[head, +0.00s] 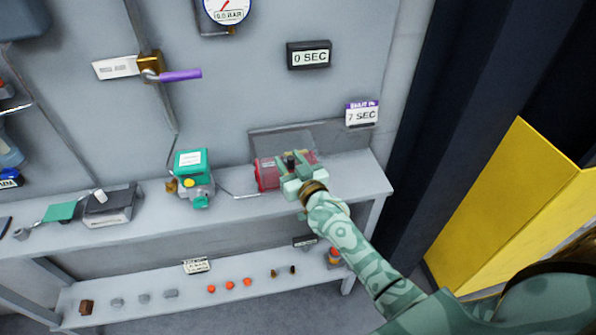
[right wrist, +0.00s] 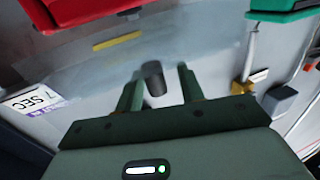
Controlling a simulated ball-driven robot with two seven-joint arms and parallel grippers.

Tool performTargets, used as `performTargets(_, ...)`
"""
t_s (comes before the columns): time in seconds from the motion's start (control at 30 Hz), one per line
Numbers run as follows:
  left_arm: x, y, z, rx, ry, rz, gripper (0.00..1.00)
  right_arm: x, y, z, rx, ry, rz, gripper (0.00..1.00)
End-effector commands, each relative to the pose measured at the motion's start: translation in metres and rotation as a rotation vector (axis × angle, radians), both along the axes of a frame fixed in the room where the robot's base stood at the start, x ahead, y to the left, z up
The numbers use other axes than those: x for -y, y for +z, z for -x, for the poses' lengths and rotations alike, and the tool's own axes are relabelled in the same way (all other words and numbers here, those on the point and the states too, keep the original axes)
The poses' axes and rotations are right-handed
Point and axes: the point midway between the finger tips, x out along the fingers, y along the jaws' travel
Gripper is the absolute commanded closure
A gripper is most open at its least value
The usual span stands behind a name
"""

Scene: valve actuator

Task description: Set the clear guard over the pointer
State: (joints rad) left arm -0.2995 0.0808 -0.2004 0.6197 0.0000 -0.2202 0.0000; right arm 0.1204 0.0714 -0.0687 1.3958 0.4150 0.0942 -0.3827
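A red actuator (head: 268,174) sits on the shelf at the right, partly hidden by my right gripper (head: 297,168). A clear, see-through sheet, seemingly the guard (head: 285,143), shows over and behind it. In the right wrist view my right gripper (right wrist: 160,88) has its two fingers apart. A dark round knob (right wrist: 154,76) stands between them, close to the left finger, with a gap at the right one. A yellow bar (right wrist: 117,41), possibly the pointer, shows beside the red body (right wrist: 80,8). My left gripper is out of view.
A green actuator (head: 192,178) stands left on the same shelf, with a grey box (head: 112,206) farther left. A "7 SEC" tag (head: 361,115) hangs on the wall to the right. The lower shelf (head: 130,284) holds small parts. A yellow panel (head: 515,200) stands at the right.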

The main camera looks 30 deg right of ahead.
Motion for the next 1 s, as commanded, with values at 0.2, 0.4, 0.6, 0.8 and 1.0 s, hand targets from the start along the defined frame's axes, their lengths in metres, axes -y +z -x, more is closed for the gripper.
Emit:
performTargets(0.2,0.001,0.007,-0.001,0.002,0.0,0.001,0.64,0.001,0.0,0.041,-0.003,0.001,-0.001,0.62)
performTargets(0.4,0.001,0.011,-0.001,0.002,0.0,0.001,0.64,0.001,-0.001,0.097,-0.005,0.001,0.0,0.62)
performTargets(0.6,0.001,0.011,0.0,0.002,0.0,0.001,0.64,0.002,-0.001,0.139,-0.003,0.002,0.001,0.62)
performTargets(0.8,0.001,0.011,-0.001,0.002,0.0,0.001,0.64,0.002,0.0,0.157,-0.001,0.002,0.002,0.62)
performTargets(1.0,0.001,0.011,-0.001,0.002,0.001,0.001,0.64,0.002,0.0,0.159,-0.001,0.002,0.001,0.62)
